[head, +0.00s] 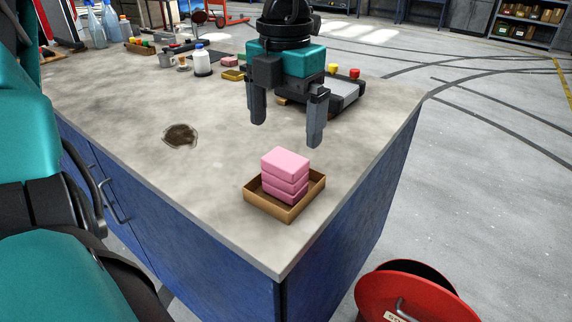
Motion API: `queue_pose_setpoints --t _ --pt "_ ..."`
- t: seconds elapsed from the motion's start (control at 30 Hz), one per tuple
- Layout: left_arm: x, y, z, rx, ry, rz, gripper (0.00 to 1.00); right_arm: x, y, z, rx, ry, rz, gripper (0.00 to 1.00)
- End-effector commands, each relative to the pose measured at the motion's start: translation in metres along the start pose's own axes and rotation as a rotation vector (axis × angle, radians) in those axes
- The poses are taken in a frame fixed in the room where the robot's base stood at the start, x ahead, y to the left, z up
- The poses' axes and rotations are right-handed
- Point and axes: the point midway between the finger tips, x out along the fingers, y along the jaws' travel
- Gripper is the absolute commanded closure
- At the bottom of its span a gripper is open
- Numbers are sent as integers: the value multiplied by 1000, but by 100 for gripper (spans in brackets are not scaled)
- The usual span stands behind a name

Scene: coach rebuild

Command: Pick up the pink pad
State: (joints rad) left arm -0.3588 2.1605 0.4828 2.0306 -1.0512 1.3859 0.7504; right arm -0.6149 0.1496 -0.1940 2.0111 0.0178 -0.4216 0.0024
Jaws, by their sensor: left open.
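Three pink pads (285,163) are stacked in a shallow brown tray (266,208) near the front corner of the grey worktop. The top pad sits above the tray's rim. My left gripper (288,123) is open and empty, with its two fingers pointing down. It shows above and behind the stack in the picture, apart from the pads. My right gripper is not in view.
A dark stain (181,136) marks the worktop to the left. White bottle (201,61), a metal mug (166,57) and small items stand further back. A grey device (346,91) lies behind the gripper. A red reel (415,295) stands beside the bench at lower right.

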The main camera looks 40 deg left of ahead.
Motion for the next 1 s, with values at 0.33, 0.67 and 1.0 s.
queue_pose_setpoints --t 0.33,0.67,1.0 --pt "35 4 3 -2 3 -4 0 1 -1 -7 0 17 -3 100" --pt "69 6 7 1 -1 -3 0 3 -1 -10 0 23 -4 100" --pt "69 6 7 1 -2 -3 13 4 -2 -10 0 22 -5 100"
